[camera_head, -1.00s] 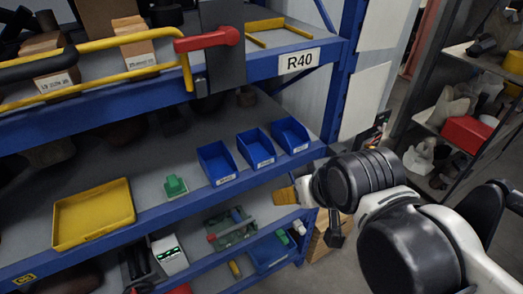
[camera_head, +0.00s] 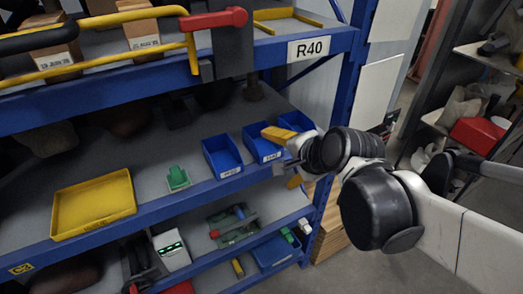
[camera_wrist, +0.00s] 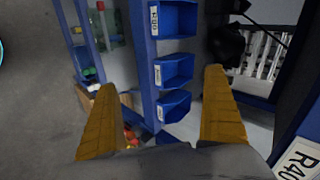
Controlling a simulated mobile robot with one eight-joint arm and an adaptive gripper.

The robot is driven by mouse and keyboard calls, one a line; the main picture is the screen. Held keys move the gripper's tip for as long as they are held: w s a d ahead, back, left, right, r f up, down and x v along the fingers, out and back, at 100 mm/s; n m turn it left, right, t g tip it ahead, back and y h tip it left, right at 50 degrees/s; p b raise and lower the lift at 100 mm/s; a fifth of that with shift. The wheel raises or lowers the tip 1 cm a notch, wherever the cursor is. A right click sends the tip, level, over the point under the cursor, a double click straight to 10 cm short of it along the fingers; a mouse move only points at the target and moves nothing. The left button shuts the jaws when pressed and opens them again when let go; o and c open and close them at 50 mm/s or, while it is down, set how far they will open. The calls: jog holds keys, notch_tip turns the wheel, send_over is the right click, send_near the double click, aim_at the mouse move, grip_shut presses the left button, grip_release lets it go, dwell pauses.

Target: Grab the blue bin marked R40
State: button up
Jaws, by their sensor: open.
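Three blue bins stand in a row on the middle shelf: a left bin (camera_head: 222,156), a middle bin (camera_head: 256,143) and a right bin (camera_head: 296,120). Each left and middle bin has a small white front label too small to read. My gripper (camera_head: 278,158) is open and empty in front of the middle and right bins, its upper yellow finger overlapping the middle bin in view and part of the right bin hidden. In the wrist view, the bins line the blue beam, with the lowest bin (camera_wrist: 174,107) seen between the open fingers (camera_wrist: 160,82).
An R40 sign (camera_head: 309,48) is on the upper shelf beam. A yellow tray (camera_head: 93,206) and a green part (camera_head: 177,178) stand left of the bins. A red-handled yellow bar (camera_head: 212,20) crosses the upper shelf. A blue upright (camera_head: 347,95) stands to the right.

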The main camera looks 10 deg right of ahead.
jog(key=w+f+m+t+b, duration=0.1)
jog(key=w+f+m, duration=0.1)
jog(key=w+m, duration=0.4)
jog(key=w+d+f+m+t+b, duration=0.1)
jog(key=w+f+m+b, duration=0.1)
jog(key=w+m, duration=0.3)
jog(key=w+f+m+t+y+b, duration=0.1)
jog(key=w+f+m+b, duration=0.1)
jog(key=w+m, duration=0.4)
jog(key=shift+w+d+f+m+t, duration=0.15)
jog(key=shift+f+m, duration=0.15)
jog(key=shift+m, duration=0.35)
jog(key=shift+w+d+f+m+t, duration=0.15)
jog(key=shift+f+m, duration=0.15)
jog(key=shift+m, duration=0.35)
jog(key=b, duration=0.1)
send_over(262, 148)
notch_tip(262, 148, down, 2)
jog(key=shift+w+f, duration=0.1)
jog(key=shift+f, duration=0.05)
jog(key=shift+a, duration=0.1)
jog(key=c, duration=1.2)
